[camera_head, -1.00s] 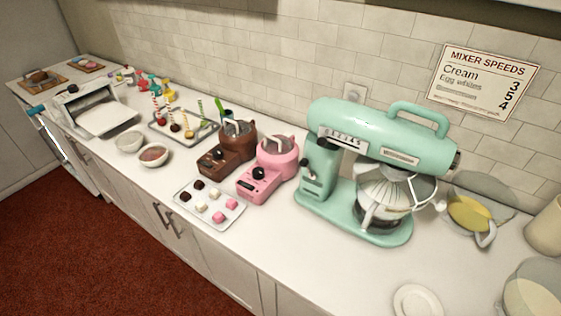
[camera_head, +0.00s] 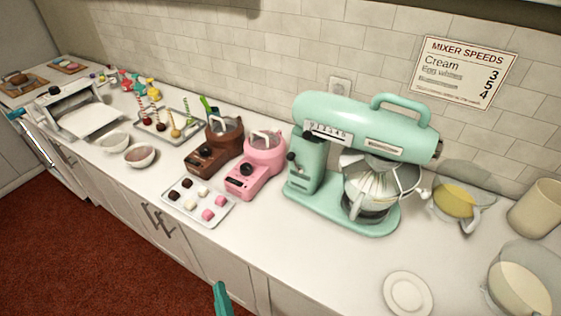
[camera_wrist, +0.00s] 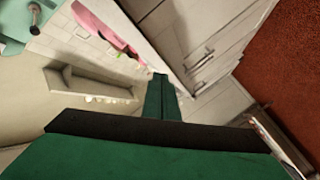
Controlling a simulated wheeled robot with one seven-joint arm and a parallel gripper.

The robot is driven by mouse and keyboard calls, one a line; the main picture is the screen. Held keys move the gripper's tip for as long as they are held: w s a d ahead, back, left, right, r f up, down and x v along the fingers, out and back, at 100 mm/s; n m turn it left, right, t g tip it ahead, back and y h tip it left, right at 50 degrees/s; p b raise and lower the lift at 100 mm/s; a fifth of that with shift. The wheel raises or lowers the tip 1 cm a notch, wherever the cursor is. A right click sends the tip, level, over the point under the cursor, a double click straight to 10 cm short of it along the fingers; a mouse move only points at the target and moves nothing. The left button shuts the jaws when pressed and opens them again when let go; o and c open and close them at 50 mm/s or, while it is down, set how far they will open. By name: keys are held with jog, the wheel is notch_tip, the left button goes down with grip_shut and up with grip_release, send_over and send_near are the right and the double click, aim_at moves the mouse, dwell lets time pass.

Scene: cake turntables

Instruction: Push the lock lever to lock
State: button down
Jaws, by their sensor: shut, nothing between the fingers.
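The mint-green stand mixer (camera_head: 350,122) stands on the white counter with its head lowered over a clear bowl (camera_head: 372,195). A small dark-knobbed lever (camera_head: 291,157) sticks out from the left side of its column. It seems to be the lock lever, but its exact setting is too small to read. In the wrist view, a metal lever with a round end (camera_wrist: 34,18) shows on a mint surface at the upper left. My green gripper (camera_head: 221,295) pokes up at the bottom edge of the head view, in front of the counter and well short of the mixer. In the wrist view its fingers (camera_wrist: 161,97) are together and empty.
Pink (camera_head: 258,165) and brown (camera_head: 215,148) small mixers stand left of the mint mixer, with a tray of sweets (camera_head: 200,224) before them. A white plate (camera_head: 408,294) and glass bowls lie to the right.

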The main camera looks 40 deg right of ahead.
aim_at(295, 164)
jog(key=w+d+r+h, duration=0.1)
jog(key=w+d+r, duration=0.1)
jog(key=d, duration=0.1)
jog(key=w+d+r+n+h, duration=0.1)
jog(key=w+d+r, duration=0.2)
jog(key=w+d+r+h, duration=0.2)
jog(key=w+d+r, duration=0.1)
jog(key=shift+d+r+g, duration=0.1)
jog(key=shift+d+g, duration=0.15)
jog(key=shift+g, duration=0.05)
jog(key=w+d+r+g+h, duration=0.2)
jog(key=d+r+h, duration=0.3)
jog(key=d+r, duration=0.5)
jog(key=shift+d+r+n+g, duration=0.3)
jog(key=shift+d+r, duration=0.1)
jog(key=shift+r, duration=0.2)
jog(key=shift+w, duration=0.1)
jog(key=w+d, duration=0.3)
jog(key=d, duration=0.5)
jog(key=shift+d, duration=0.4)
jog(key=shift+w, duration=0.15)
